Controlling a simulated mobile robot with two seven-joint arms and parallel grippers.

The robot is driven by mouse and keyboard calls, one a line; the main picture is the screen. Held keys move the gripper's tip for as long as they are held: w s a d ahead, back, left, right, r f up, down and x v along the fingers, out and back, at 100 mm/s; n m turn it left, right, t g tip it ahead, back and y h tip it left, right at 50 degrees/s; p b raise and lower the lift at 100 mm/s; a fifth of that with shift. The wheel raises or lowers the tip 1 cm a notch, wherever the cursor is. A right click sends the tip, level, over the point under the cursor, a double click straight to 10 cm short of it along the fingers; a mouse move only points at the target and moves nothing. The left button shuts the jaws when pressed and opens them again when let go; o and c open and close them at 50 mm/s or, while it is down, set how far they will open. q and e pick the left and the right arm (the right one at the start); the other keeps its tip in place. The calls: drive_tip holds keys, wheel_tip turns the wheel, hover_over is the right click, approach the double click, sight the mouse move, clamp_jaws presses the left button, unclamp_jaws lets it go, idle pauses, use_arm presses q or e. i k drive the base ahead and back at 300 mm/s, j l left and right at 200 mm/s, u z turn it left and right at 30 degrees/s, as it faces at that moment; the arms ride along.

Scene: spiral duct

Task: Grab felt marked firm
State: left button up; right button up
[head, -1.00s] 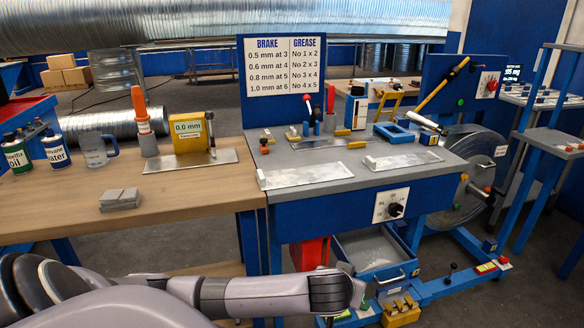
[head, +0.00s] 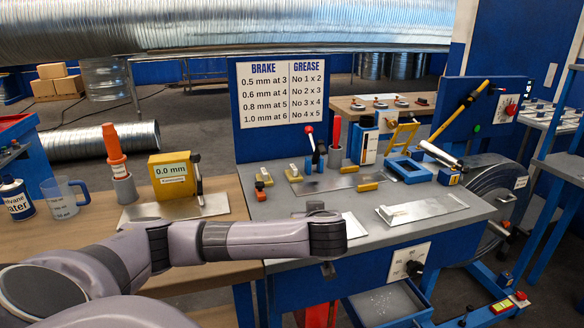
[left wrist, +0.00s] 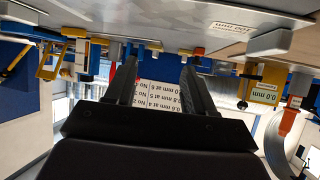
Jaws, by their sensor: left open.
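No marking reading "firm" is legible in either view, so I cannot tell which piece is that felt. Small pale-and-yellow pieces (head: 293,172) and a yellow block (head: 367,187) lie on the grey bench (head: 455,192). My left arm crosses the head view in front of the bench, and its gripper is hidden there behind the wrist. In the left wrist view, turned upside down, my left gripper (left wrist: 160,78) shows two parted dark fingers with nothing between them. My right gripper is out of view.
The blue board carries a brake and grease chart (head: 284,92). A yellow gauge (head: 172,178) stands on the left table, beside an orange-handled tool (head: 115,150) and a jug (head: 64,199). A blue frame (head: 408,169) and a metal plate (head: 430,206) occupy the bench's right side.

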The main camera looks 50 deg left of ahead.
sight(293, 176)
drive_tip(key=i+j, duration=0.2)
drive_tip(key=j, duration=0.15)
drive_tip(key=i+j, duration=0.15)
drive_tip(key=j, duration=0.2)
drive_tip(key=i+j, duration=0.2)
drive_tip(key=j, duration=0.1)
